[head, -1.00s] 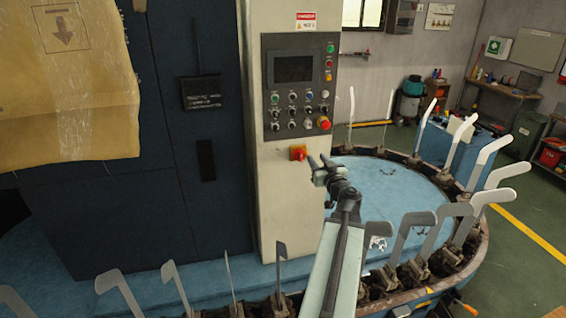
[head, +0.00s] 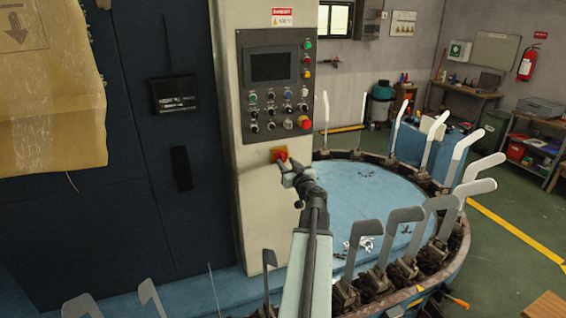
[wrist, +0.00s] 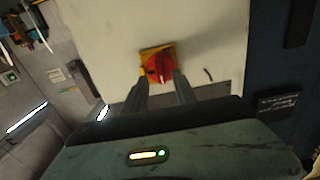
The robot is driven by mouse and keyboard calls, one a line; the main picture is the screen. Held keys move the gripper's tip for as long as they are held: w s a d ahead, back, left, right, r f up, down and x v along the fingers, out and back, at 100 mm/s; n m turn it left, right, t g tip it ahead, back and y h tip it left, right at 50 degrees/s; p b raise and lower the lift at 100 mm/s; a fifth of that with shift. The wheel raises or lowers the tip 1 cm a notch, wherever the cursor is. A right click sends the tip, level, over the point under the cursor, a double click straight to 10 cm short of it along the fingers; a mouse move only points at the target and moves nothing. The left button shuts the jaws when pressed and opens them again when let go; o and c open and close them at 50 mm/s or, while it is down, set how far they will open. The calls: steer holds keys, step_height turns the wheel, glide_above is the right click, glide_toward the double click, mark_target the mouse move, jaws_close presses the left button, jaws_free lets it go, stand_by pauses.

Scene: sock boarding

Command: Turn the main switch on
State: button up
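The main switch (head: 280,153) is a red rotary knob on a yellow plate, low on the pale machine column below the control panel. It also shows in the wrist view (wrist: 160,66), with its handle close to upright in that picture. My gripper (head: 284,164) is right in front of it and hides its lower part in the head view. In the wrist view my gripper's fingers (wrist: 161,80) are apart, one on each side of the knob's lower part. I see nothing held between them. Whether the fingertips touch the knob, I cannot tell.
The control panel (head: 276,83) with a dark screen, several buttons and a red emergency stop (head: 304,122) is just above. A round blue table (head: 365,205) ringed with upright grey sock boards (head: 422,218) stands to the right and in front. Dark machine doors (head: 165,190) are on the left.

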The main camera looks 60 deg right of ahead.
steer(key=x, duration=0.2)
steer(key=shift+w+d, duration=0.1)
steer(key=shift+w, duration=0.15)
jaws_close()
steer(key=shift+s, duration=0.1)
steer(key=m, duration=0.4)
steer(key=shift+m, duration=0.4)
steer(key=m, duration=0.4)
steer(key=shift+s+f+m, duration=0.1)
steer(key=shift+m, duration=0.2)
steer(key=m, duration=0.4)
steer(key=shift+d+f, duration=0.1)
steer(key=shift+f+m, duration=0.1)
steer(key=shift+m, duration=2)
